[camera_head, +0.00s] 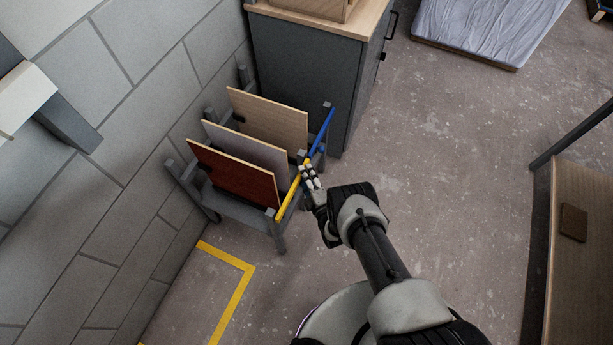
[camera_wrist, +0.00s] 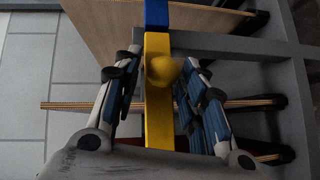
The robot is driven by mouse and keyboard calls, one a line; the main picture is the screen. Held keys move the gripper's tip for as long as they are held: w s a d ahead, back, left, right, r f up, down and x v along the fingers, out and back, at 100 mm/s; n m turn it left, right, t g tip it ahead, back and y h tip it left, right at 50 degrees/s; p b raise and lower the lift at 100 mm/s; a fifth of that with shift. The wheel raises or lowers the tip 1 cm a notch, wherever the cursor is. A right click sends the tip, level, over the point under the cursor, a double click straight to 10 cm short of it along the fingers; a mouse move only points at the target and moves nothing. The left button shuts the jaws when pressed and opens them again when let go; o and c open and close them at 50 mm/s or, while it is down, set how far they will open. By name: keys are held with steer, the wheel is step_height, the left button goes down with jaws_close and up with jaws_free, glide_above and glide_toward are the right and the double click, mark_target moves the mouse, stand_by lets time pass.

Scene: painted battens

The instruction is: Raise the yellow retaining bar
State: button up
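The yellow retaining bar (camera_head: 288,201) slopes across the front of a grey rack (camera_head: 247,213) in the head view. My gripper (camera_head: 309,177) is at the bar's far end, near where it meets the blue bar (camera_head: 322,132). In the wrist view, the yellow bar (camera_wrist: 158,115) runs between my two spread fingers (camera_wrist: 161,66), with gaps showing on both sides. A round yellow knob (camera_wrist: 162,69) on the bar sits between the fingertips. My gripper looks open around the bar; any contact at the knob is unclear.
Three panels stand in the rack: red-brown (camera_head: 233,174), grey (camera_head: 247,147) and tan (camera_head: 269,121). A dark cabinet (camera_head: 305,68) stands close behind the rack. A wooden table (camera_head: 583,270) is at the right. The floor (camera_head: 460,160) between is clear.

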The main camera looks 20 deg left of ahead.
steer(key=shift+c, duration=0.5)
jaws_close()
